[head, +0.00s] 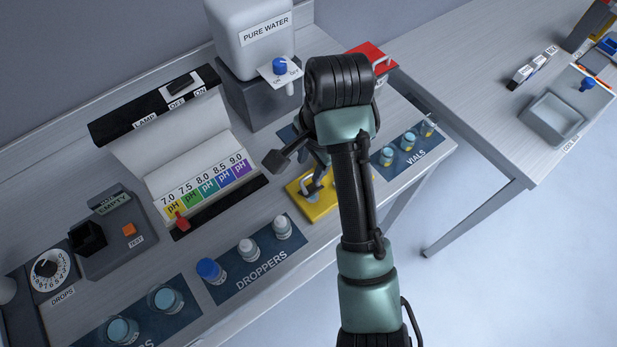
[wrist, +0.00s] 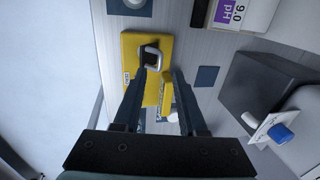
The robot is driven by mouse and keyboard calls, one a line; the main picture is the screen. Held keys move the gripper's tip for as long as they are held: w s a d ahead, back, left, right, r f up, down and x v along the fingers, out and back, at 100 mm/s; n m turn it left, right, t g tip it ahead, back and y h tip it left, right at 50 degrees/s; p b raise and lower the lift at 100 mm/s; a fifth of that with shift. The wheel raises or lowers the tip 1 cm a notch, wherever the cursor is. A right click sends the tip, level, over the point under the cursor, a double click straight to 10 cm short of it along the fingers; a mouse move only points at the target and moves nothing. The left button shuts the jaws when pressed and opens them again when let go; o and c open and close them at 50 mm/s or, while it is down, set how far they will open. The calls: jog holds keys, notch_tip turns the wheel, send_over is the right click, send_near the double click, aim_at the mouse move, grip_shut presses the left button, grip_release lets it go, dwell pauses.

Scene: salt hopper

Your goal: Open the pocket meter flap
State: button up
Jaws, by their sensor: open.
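A flat yellow unit (head: 312,205), apparently the pocket meter, lies on the bench beside my arm. It also shows in the wrist view (wrist: 130,62), with a grey metal loop handle (wrist: 153,55) over a dark patch. A narrower yellow piece (wrist: 166,96) lies between my fingers in that view; I cannot tell whether it is the flap or how far it is raised. My gripper (wrist: 157,76) is open, its two fingers pointing at the yellow unit with the handle just past their tips. I cannot tell whether they touch it. My arm hides part of the unit in the head view.
The pure water dispenser (head: 255,60) and the pH chart (head: 205,160) stand behind. The droppers mat (head: 262,282) is in front left, the vials mat (head: 408,160) to the right. The bench's front edge is close to the yellow unit.

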aim_at(307, 177)
jog(key=shift+w+a+f, duration=0.15)
jog(key=shift+f, duration=0.9)
jog(key=shift+w+a+f, duration=0.1)
jog(key=shift+w+f, duration=0.05)
jog(key=shift+f, duration=0.85)
grip_shut()
